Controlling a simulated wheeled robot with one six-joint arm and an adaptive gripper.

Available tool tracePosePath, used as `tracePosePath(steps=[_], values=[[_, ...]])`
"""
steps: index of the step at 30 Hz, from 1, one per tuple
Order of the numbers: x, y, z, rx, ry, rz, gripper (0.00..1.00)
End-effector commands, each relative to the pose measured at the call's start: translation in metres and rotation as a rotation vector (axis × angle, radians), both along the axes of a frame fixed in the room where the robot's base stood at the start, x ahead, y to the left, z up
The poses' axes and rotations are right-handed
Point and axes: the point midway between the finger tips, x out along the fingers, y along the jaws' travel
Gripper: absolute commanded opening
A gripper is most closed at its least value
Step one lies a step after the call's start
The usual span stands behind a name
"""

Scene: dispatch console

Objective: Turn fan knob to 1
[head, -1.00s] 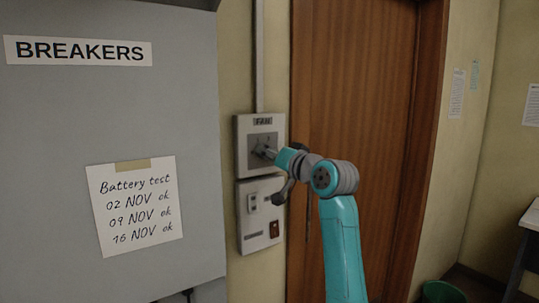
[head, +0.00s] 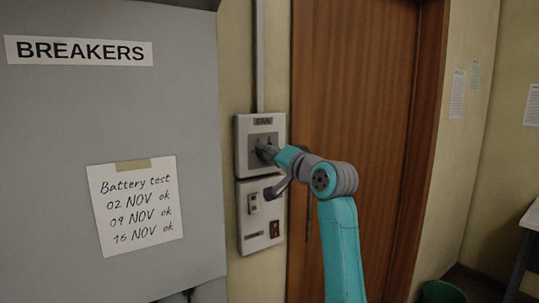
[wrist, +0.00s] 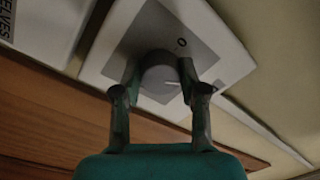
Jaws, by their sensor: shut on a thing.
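The fan switch plate (head: 241,160) is a pale square on the wall with a FAN label at its top and a grey inner panel. In the wrist view the round grey knob (wrist: 157,76) sits on that panel (wrist: 205,62). My gripper (wrist: 159,70) has one finger on each side of the knob and is shut on it. A white line on the knob points to the lower right of the wrist picture, away from the printed 0 (wrist: 182,43). Other marks are not readable. In the head view my gripper (head: 266,152) covers most of the knob.
A second plate (head: 252,225) with switches lies just below, near my wrist. A grey breaker cabinet (head: 60,110) with a taped note (head: 135,205) stands at the left. A wooden door (head: 345,100) is at the right. A conduit (head: 259,55) runs up the wall.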

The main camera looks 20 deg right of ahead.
Motion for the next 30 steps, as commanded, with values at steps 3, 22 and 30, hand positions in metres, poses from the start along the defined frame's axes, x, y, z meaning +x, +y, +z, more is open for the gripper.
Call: tracePosePath(steps=[3,22,30], values=[[0.000,0.000,-0.001,-0.001,0.002,-0.001,0.47],[-0.022,-0.009,-0.002,-0.002,-0.001,-0.002,0.67],[-0.073,-0.027,-0.004,-0.002,-0.001,-0.002,0.67]])
